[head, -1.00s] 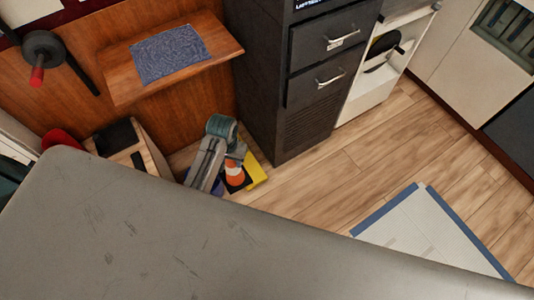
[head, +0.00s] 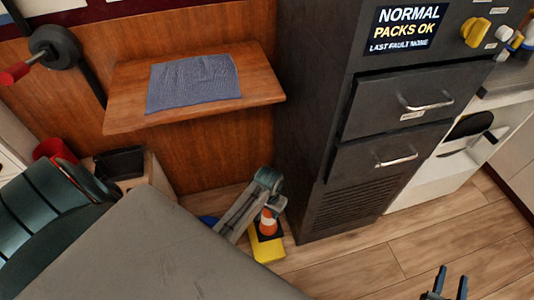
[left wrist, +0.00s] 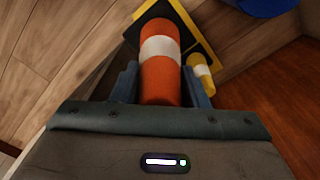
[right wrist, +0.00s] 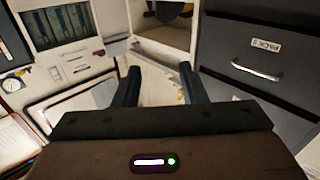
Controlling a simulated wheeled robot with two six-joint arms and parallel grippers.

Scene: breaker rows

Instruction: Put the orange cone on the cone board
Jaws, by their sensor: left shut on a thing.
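The orange cone (head: 268,222) has a white band and shows upright in the head view, low beside the dark cabinet. My left gripper (left wrist: 160,88) is shut around the cone (left wrist: 160,75) in the left wrist view. A black plate with a yellow edge (left wrist: 190,17) shows at the cone's far end; I cannot tell whether it is the cone's base or the cone board. A small yellow piece with a white band (left wrist: 203,72) is beside the cone. My right gripper (head: 450,284) is open and empty, far to the right; its spread fingers show in the right wrist view (right wrist: 158,85).
A dark drawer cabinet (head: 395,115) stands right of the cone. A wooden shelf with a blue cloth (head: 195,82) is above it. A yellow block-like surface (head: 267,248) is just below the cone. Open wood floor (head: 350,270) lies to the right.

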